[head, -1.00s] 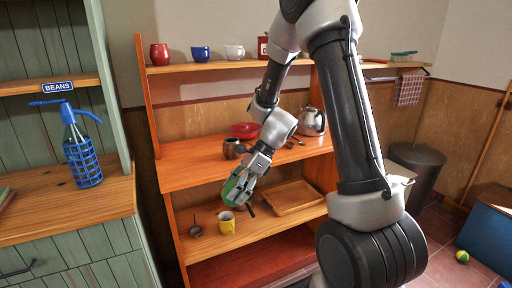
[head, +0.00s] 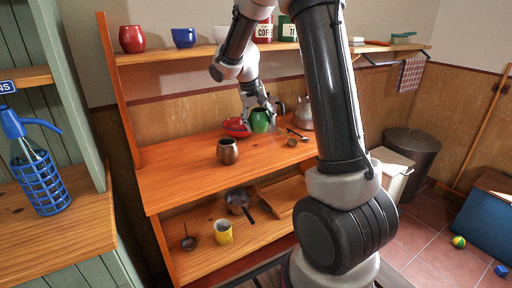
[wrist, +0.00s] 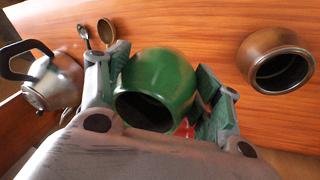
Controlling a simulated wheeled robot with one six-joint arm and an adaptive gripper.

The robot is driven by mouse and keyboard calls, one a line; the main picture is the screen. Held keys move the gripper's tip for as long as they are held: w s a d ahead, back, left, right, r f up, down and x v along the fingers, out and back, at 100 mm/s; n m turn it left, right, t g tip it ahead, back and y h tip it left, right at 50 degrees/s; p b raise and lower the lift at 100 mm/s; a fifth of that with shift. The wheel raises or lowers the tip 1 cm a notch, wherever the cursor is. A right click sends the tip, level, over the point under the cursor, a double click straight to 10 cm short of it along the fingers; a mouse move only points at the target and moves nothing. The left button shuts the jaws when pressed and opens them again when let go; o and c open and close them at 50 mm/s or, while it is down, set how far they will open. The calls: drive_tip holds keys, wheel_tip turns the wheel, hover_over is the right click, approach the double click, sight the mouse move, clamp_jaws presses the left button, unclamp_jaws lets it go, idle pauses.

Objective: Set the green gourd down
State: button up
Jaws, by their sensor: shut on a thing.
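The green gourd (head: 260,121), a round vessel with a dark open mouth, is between the fingers of my gripper (head: 258,106) at the middle shelf (head: 180,181). In the wrist view the gourd (wrist: 170,72) sits between the two fingers of my gripper (wrist: 160,85), which are shut on it from both sides. Its mouth faces the wrist camera. I cannot tell whether its base touches the shelf.
A red bowl (head: 236,128) is just left of the gourd, a brown pot (head: 227,151) is in front, and a kettle (head: 304,113) and spoon (head: 297,134) are right. The shelf's left front is bare. Below are a yellow mug (head: 223,232) and a saucepan (head: 238,201).

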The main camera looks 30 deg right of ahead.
sight(254, 123)
wheel_tip(254, 123, down, 9)
drive_tip(key=o, duration=1.2)
drive_tip(key=v, duration=1.1)
drive_tip(key=shift+r, duration=0.1)
drive_tip(key=s+r+n+t+y, duration=0.1)
drive_tip(key=s+r, duration=0.4)
drive_tip(key=s, duration=0.3)
drive_tip(key=s+r+n+y, duration=0.1)
drive_tip(key=s+r, duration=0.4)
drive_tip(key=s, duration=0.3)
drive_tip(key=s+a+f+n+t+y, duration=0.1)
drive_tip(key=s+a+t, duration=0.1)
drive_tip(key=s, duration=1.1)
drive_tip(key=shift+a+n+y, duration=0.3)
drive_tip(key=shift+a+n, duration=0.1)
drive_tip(key=shift+a, duration=0.1)
drive_tip(key=shift+s, duration=0.15)
